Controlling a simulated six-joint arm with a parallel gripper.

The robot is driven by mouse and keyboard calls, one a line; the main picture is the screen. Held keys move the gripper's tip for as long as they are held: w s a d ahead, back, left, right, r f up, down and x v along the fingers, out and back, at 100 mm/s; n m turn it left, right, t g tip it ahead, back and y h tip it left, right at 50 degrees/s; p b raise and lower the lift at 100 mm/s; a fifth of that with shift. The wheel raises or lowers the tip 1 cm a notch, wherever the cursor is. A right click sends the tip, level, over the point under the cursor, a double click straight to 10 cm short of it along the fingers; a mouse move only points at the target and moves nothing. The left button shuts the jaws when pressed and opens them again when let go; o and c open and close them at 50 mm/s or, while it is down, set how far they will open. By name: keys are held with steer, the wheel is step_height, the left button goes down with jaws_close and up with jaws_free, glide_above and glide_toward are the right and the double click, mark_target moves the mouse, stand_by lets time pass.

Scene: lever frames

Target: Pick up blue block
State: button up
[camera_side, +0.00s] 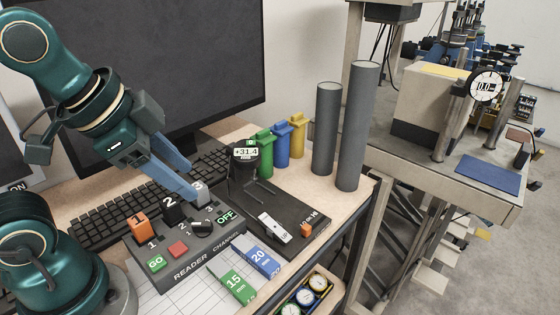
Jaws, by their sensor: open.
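A blue block (261,261) marked "20 mm" lies on the table near its front edge, right beside a green block (233,284) marked "15 mm". My gripper (198,192) is at the upper right of the reader channel box, by the lever marked 3, up and left of the blue block and apart from it. Its blue-grey fingers overlap in this view and partly hide the lever. The jaws are open, and I see no block between them.
The reader channel box (186,255) has levers and buttons. A dark gauge stand (292,212) is right of the blue block. Blue, green and yellow holders stand behind, near two tall grey cylinders (355,130). A keyboard (115,215) lies left, and a tray of dials (312,288) sits lower right.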

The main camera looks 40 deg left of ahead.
steer(key=w+d+m+g, duration=0.1)
steer(key=w+d+m, duration=0.1)
steer(key=w+m, duration=0.25)
steer(key=m+g, duration=0.4)
steer(key=m, duration=0.3)
glide_above(265, 261)
steer(key=f, duration=0.7)
steer(key=w+f, duration=0.1)
steer(key=f, duration=0.2)
steer(key=shift+a+f, duration=0.25)
steer(key=shift+a, duration=0.1)
steer(key=shift+m+g, duration=0.25)
steer(key=shift+g, duration=0.15)
steer(key=f, duration=0.3)
steer(key=s+f, duration=0.1)
steer(key=f, duration=0.1)
steer(key=shift+d+f, duration=0.3)
steer(key=shift+f, duration=0.65)
jaws_close()
